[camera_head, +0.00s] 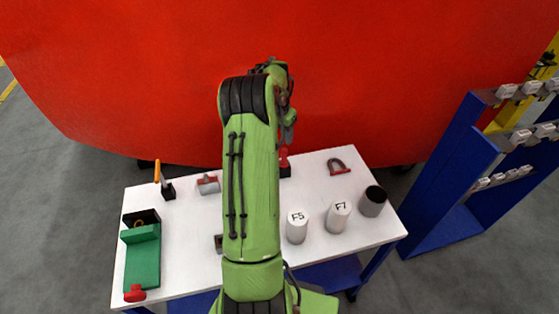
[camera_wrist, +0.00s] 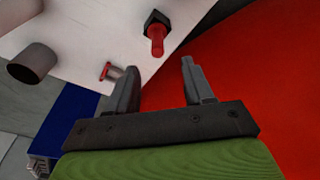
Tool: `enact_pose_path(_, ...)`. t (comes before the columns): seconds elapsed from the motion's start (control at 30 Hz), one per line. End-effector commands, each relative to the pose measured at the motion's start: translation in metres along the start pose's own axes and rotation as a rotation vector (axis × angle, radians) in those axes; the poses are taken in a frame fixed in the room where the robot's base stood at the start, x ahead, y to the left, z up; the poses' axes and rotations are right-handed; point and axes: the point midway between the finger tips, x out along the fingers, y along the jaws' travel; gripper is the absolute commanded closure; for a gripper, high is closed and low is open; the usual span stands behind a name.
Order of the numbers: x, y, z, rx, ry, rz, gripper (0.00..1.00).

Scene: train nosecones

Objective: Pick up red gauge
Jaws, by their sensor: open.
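My gripper (camera_wrist: 160,72) is open and empty above the table's far edge. A red upright piece (camera_head: 284,155) stands in a black base, partly hidden by my arm in the head view. In the wrist view this red piece (camera_wrist: 157,40) shows beyond the gap between my fingertips, apart from them. A red and grey U-shaped piece (camera_head: 338,167) lies flat to its right in the head view. It also shows in the wrist view (camera_wrist: 107,71), beside the left finger. I cannot tell for certain which of these is the red gauge.
The white table (camera_head: 310,185) also bears white cylinders (camera_head: 297,228), a dark-topped cylinder (camera_head: 373,201), a grey-red block (camera_head: 208,184), an orange-handled tool (camera_head: 158,172) and a green fixture (camera_head: 142,260). The big red nosecone (camera_head: 150,80) rises close behind. A blue rack (camera_head: 450,175) stands right.

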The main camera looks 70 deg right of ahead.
Motion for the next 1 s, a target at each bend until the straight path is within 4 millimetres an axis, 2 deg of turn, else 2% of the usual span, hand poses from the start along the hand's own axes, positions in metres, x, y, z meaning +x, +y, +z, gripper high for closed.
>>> enact_pose_path(0.03, 0.016, 0.001, 0.001, 0.001, -0.004, 0.003, 0.48)
enact_pose_path(0.2, 0.053, 0.001, 0.000, 0.000, -0.002, 0.002, 0.48)
enact_pose_path(0.37, 0.071, 0.001, 0.000, 0.000, -0.001, 0.001, 0.48)
enact_pose_path(0.6, 0.113, 0.004, -0.001, -0.002, 0.000, 0.001, 0.48)
enact_pose_path(0.87, 0.117, 0.003, -0.001, -0.001, 0.001, -0.001, 0.48)
enact_pose_path(1.0, 0.117, 0.003, -0.001, -0.001, 0.001, -0.001, 0.70)
